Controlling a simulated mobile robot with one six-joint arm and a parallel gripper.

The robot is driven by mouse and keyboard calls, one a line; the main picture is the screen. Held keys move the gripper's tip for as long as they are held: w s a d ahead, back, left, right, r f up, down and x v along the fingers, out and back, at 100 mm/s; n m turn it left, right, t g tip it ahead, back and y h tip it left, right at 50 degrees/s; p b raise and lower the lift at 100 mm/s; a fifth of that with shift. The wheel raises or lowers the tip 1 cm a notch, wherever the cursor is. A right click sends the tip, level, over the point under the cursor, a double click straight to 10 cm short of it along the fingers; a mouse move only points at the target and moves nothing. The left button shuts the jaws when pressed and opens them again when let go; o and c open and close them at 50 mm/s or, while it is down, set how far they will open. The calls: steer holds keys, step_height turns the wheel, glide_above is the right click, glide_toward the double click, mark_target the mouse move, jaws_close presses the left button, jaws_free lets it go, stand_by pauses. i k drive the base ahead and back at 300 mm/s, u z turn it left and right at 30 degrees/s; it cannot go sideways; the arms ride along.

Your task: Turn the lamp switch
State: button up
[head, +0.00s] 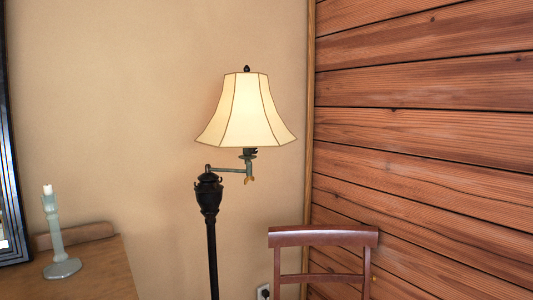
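A floor lamp (211,240) with a black pole and an urn-shaped top stands near the corner. A short side arm carries its cream bell-shaped shade (246,115), which looks bright. Below the shade is the socket, with a small brass-coloured piece that may be the switch (249,180); it is too small to tell which way it is turned. My gripper is not in the head view.
A wooden chair (322,236) stands right of the lamp pole, in front of the plank wall (425,150). A wooden dresser top (105,275) at lower left bears a pale candlestick (56,235). A dark-framed mirror (10,160) is at the left edge. An outlet (263,291) is low on the wall.

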mark_target(254, 150)
steer(key=z, duration=0.05)
steer(key=i, duration=0.95)
steer(key=u, duration=0.1)
